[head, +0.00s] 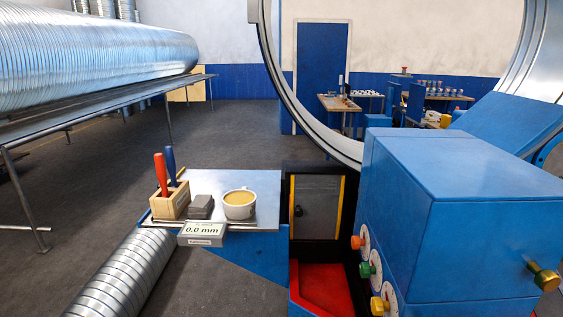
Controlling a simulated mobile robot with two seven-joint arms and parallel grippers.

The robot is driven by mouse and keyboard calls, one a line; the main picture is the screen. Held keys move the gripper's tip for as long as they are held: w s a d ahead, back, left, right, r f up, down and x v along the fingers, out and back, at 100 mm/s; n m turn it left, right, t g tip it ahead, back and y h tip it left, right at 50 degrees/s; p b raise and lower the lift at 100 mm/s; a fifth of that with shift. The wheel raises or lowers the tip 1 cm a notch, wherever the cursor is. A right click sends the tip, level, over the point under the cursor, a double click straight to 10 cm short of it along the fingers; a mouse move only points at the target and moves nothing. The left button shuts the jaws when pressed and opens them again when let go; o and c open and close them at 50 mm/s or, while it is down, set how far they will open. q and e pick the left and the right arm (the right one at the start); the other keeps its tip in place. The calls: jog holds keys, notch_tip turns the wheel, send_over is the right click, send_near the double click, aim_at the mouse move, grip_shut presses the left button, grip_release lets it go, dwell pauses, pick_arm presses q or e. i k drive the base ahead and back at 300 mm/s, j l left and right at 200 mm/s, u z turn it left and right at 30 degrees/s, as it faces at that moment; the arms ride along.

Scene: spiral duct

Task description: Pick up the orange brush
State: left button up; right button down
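I see nothing that I can clearly tell is an orange brush. A wooden holder (172,205) stands at the left of a small metal shelf (262,187). A red or orange-red handle (160,172) and a blue handle (171,164) stick up from it, leaning slightly. Their lower ends are hidden in the holder, so I cannot tell whether either is a brush. Neither of my grippers is in the head view.
On the shelf are a dark grey block (200,206) and a white cup (239,206) with tan contents. A display reading 0.0 mm (203,231) is at its front edge. A blue machine (460,210) with coloured knobs fills the right. Ribbed duct (125,275) runs below left.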

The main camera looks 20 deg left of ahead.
aim_at(160, 163)
jog(key=u, duration=1.3)
